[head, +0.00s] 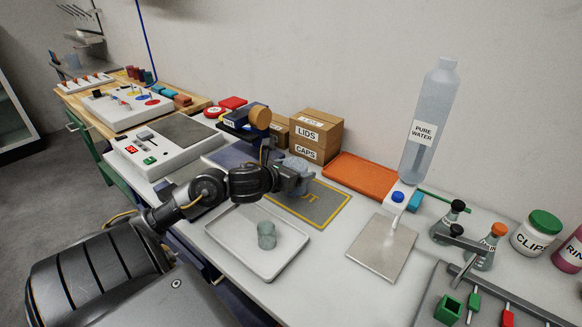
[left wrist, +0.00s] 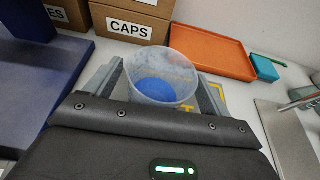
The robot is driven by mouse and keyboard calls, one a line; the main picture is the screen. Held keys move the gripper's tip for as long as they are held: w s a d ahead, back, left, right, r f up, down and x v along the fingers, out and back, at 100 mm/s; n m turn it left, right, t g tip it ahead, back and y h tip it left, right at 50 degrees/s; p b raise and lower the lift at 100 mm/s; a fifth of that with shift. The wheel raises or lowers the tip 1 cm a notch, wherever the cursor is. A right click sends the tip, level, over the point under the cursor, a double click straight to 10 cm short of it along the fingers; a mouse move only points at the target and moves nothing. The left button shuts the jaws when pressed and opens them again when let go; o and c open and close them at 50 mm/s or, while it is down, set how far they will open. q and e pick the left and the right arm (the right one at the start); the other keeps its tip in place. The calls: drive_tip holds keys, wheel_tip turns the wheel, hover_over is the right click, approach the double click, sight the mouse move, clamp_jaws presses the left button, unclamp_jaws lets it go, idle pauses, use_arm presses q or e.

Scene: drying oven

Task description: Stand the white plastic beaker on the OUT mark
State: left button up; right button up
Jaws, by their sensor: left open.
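The white plastic beaker (left wrist: 165,62) is translucent, with something blue in its bottom. In the left wrist view it is upright between the spread fingers of my left gripper (left wrist: 160,88). In the head view my left gripper (head: 293,180) is at the far edge of the grey mat with a yellow border, the OUT mark (head: 327,207). The gripper and beaker cover part of the mark's lettering. The beaker's base is hidden, so its contact with the mat cannot be seen. My right gripper is not in view.
A white tray (head: 228,243) holding a greenish beaker (head: 266,235) lies in front of the mark. LIDS and CAPS boxes (head: 316,134) and an orange tray (head: 362,182) stand behind. A pure water bottle (head: 430,115) and a steel plate (head: 383,248) are to the right.

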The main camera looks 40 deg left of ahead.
use_arm(q)
drive_tip(key=shift+r, duration=0.1)
drive_tip(key=shift+s+d, duration=0.15)
drive_tip(key=shift+s, duration=0.1)
drive_tip(key=p+v, duration=0.5)
drive_tip(key=v, duration=0.6)
drive_tip(key=shift+s+r, duration=0.2)
drive_tip(key=shift+r, duration=0.05)
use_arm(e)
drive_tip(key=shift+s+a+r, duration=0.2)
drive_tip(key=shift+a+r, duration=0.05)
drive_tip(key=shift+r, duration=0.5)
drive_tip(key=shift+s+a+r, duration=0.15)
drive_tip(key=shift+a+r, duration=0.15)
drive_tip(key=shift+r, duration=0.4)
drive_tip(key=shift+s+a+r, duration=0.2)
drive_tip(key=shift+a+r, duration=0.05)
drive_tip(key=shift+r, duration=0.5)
